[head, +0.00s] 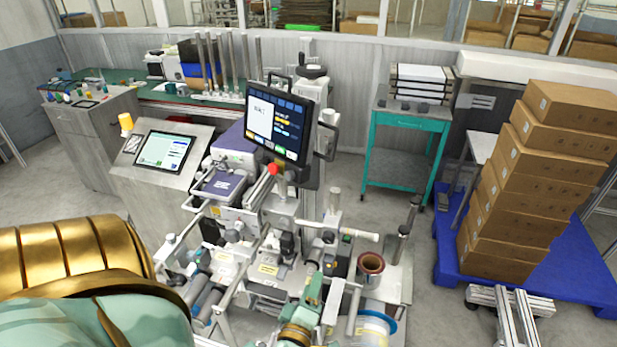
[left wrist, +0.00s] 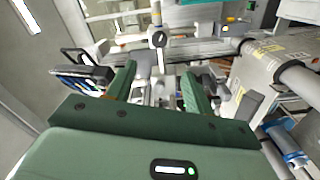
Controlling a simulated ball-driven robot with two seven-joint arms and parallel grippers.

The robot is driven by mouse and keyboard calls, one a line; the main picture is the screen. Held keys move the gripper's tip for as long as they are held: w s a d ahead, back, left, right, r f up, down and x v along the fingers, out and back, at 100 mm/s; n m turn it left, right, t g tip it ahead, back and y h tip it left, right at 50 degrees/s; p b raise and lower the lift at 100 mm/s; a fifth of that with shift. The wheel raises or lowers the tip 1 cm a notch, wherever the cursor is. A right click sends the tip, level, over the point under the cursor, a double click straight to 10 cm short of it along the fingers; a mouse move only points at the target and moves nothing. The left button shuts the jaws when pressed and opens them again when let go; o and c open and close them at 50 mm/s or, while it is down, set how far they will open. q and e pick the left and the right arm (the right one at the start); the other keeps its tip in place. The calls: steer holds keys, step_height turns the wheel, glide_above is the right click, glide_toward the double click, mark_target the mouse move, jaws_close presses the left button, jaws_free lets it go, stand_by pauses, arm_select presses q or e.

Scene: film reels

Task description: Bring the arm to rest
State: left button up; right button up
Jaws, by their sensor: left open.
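My left gripper (head: 324,296) shows at the bottom middle of the head view, in front of the labelling machine (head: 262,248). In the left wrist view its two green fingers (left wrist: 157,82) stand apart, with nothing held between them. Machine parts show beyond the fingers, but I cannot tell how far off they are. My gold and pale green arm link fills the lower left of the head view. My right gripper is not in view.
A reddish-brown reel (head: 370,265) and a blue-rimmed reel (head: 374,327) sit right of my gripper. A monitor (head: 278,124) rises above the machine. Brown cartons (head: 528,190) stand stacked on a blue pallet (head: 567,281) at right. Grey floor lies open between machine and pallet.

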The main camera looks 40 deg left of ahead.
arm_select(q)
steer(key=shift+v, duration=1.3)
steer(key=shift+w, duration=0.1)
